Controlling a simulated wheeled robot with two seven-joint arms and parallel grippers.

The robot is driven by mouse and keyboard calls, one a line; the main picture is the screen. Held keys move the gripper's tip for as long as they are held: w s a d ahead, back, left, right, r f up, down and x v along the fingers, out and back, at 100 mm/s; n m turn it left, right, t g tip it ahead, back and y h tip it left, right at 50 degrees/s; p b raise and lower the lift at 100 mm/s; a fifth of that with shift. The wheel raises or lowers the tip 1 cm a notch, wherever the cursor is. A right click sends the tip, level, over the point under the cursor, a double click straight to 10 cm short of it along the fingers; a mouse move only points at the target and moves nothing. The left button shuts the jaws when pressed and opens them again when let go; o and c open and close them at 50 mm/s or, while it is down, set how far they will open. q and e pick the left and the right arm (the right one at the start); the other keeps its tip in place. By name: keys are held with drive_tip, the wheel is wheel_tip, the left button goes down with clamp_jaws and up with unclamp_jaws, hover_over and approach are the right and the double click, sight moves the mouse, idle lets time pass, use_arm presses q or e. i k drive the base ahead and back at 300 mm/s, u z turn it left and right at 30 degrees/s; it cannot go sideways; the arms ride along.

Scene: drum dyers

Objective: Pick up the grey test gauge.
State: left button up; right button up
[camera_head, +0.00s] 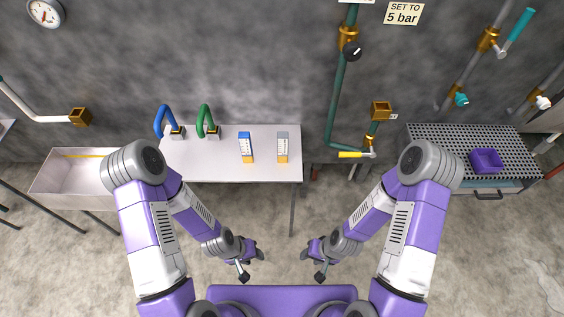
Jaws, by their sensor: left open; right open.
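The grey test gauge (282,148) stands on the white table, near its right end. It has a grey top, a pale marked face and a yellow-orange lower part. A similar gauge with a blue top (245,148) stands to its left, a short gap away. My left gripper (253,265) is open and empty, low in front of the table. My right gripper (313,265) is open and empty, also in front of the table and to the right. Both grippers are well apart from the gauges.
The white table (220,172) also bears a blue hose loop (160,120) and a green hose loop (203,118). A sink (60,185) stands at left. A green pipe with a yellow-handled valve (350,154) is right of the table. A perforated bench (440,150) holds a purple bin (486,160).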

sight(283, 136)
drive_tip(key=u, duration=1.9)
drive_tip(key=i, duration=1.3)
drive_tip(key=z, duration=2.55)
